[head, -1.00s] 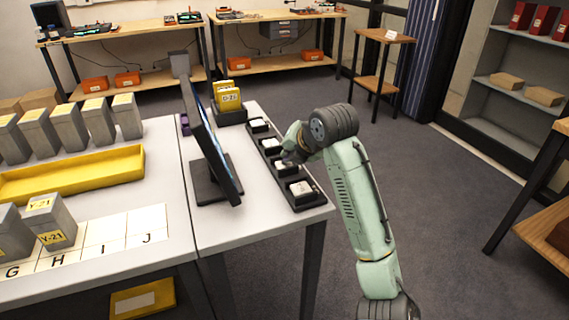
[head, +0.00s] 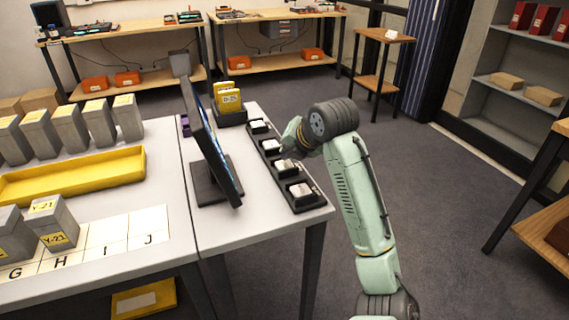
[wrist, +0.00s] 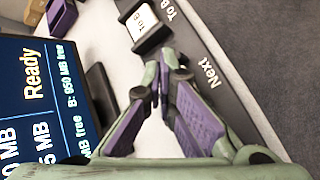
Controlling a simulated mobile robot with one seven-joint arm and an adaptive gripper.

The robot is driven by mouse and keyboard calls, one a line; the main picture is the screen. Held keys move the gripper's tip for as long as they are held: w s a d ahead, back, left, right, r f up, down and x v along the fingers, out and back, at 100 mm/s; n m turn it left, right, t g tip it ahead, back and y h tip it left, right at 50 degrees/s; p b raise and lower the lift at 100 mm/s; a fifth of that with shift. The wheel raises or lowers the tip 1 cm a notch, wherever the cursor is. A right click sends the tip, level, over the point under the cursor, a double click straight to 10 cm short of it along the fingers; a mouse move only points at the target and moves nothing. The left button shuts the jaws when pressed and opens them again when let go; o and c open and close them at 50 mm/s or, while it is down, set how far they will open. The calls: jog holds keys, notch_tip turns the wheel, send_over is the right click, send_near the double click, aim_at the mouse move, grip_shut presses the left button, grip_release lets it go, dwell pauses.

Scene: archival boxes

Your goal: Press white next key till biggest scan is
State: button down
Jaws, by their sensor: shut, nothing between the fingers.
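A black key strip (head: 292,205) with several white keys runs along the right edge of the grey table. My gripper (head: 286,151) is shut and empty above the strip's middle, over the third white key (head: 284,165) from the back. In the wrist view my shut fingertips (wrist: 158,88) lie beside the strip's "Next" label (wrist: 208,71) and hide the key there. The white "To B" key (wrist: 142,28) is beyond them. The monitor (head: 212,145) is seen nearly edge-on; in the wrist view its screen (wrist: 40,100) reads "Ready", with partly cut-off MB figures.
A yellow labelled box (head: 229,100) stands in a dark holder behind the strip. On the left are a yellow tray (head: 75,176), grey boxes (head: 55,222) and a lettered mat (head: 105,240). Open floor (head: 420,170) lies right of the table.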

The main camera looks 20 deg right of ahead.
aim_at(288, 164)
jog(key=shift+r, duration=0.15)
jog(key=shift+r+p, duration=1.6)
jog(key=shift+r, duration=0.85)
jog(key=shift+f, duration=0.15)
